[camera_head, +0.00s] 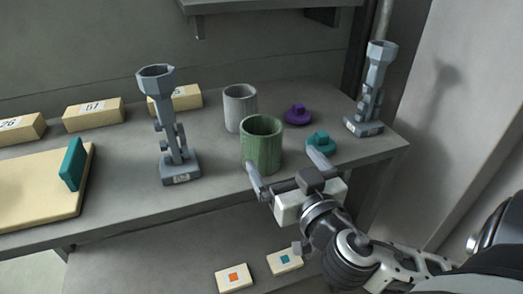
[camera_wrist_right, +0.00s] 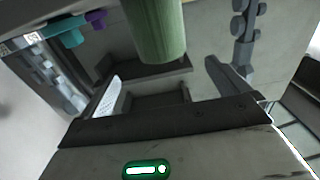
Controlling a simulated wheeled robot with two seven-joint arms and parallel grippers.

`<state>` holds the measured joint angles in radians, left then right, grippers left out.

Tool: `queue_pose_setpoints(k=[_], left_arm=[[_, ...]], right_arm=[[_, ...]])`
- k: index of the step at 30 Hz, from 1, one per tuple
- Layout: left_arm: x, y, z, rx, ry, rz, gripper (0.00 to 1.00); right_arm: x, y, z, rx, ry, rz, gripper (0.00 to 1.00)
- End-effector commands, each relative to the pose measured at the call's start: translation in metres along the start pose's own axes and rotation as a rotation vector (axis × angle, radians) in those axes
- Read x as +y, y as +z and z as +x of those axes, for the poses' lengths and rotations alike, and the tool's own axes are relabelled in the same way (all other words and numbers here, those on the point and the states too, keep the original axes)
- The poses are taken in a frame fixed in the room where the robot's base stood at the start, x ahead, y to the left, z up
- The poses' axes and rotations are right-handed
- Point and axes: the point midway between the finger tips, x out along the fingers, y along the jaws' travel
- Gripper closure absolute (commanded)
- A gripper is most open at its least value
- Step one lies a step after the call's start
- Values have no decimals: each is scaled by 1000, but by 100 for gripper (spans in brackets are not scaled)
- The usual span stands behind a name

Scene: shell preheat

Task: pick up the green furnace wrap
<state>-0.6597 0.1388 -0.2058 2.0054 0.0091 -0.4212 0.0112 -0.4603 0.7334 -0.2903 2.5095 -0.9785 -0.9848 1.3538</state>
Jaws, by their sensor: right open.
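The green furnace wrap (camera_head: 262,148) is an open-topped green cylinder standing upright on the grey bench. In the right wrist view the green wrap (camera_wrist_right: 157,30) shows at the top centre, ahead of the fingers. My right gripper (camera_head: 285,168) is open, with its fingers spread, at the bench's front edge. Its left fingertip appears close to the wrap's lower front; I cannot tell if they touch. The wrap is not held. My left gripper is out of view.
A grey cylinder (camera_head: 240,108) stands just behind the wrap. A purple lid (camera_head: 298,115) and a teal lid (camera_head: 320,142) lie to its right. Grey stands rise at left (camera_head: 172,130) and right (camera_head: 372,90). Labelled blocks (camera_head: 93,113) line the back. A lower shelf (camera_head: 160,260) holds two cards.

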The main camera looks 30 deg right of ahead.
Motion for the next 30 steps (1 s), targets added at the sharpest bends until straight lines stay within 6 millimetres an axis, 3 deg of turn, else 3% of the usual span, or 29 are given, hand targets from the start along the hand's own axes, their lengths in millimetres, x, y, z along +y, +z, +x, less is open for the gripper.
queue_pose_setpoints(k=[9,20,30], left_arm=[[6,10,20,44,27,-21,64],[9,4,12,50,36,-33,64],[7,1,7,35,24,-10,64]], right_arm=[[0,5,43,5,-2,-5,0],[-1,-1,72,-3,-1,-5,0],[-2,-2,116,-3,1,-5,0]])
